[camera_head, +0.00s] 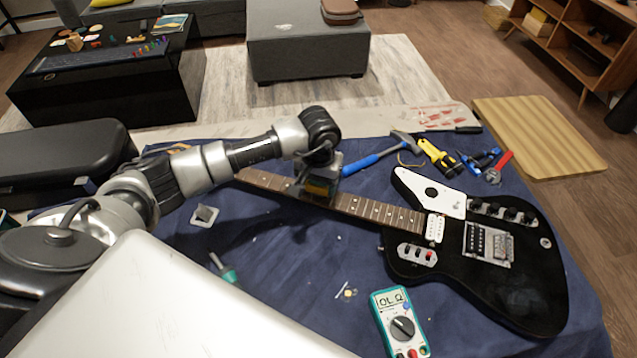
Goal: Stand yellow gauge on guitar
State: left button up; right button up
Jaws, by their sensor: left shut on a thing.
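The black electric guitar (520,285) lies flat on the blue cloth. Its neck (375,208) runs toward the upper left. My left arm reaches in from the left, and my left gripper (320,193) points down over the neck. It is shut on the yellow gauge (318,187), of which only a small yellow-orange part shows between the dark fingers. The gripper hides the strip of neck beneath it. I cannot tell whether the gauge touches the strings or fretboard. My right gripper is not in view.
A green multimeter (400,322) lies in front of the guitar. A blue-handled hammer (368,157), yellow-handled tools (436,154) and a red-handled wrench (499,166) lie behind the neck. A small metal plate (204,215) and a green-handled tool (225,270) lie left of the neck.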

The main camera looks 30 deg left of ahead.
pick_arm(q)
jog(key=shift+f+b, duration=0.3)
jog(key=shift+b, duration=0.1)
dwell(0.9)
jog(key=o, duration=1.2)
jog(key=shift+r+p, duration=1.6)
jog(key=shift+r, duration=1.9)
jog(key=shift+r, duration=0.1)
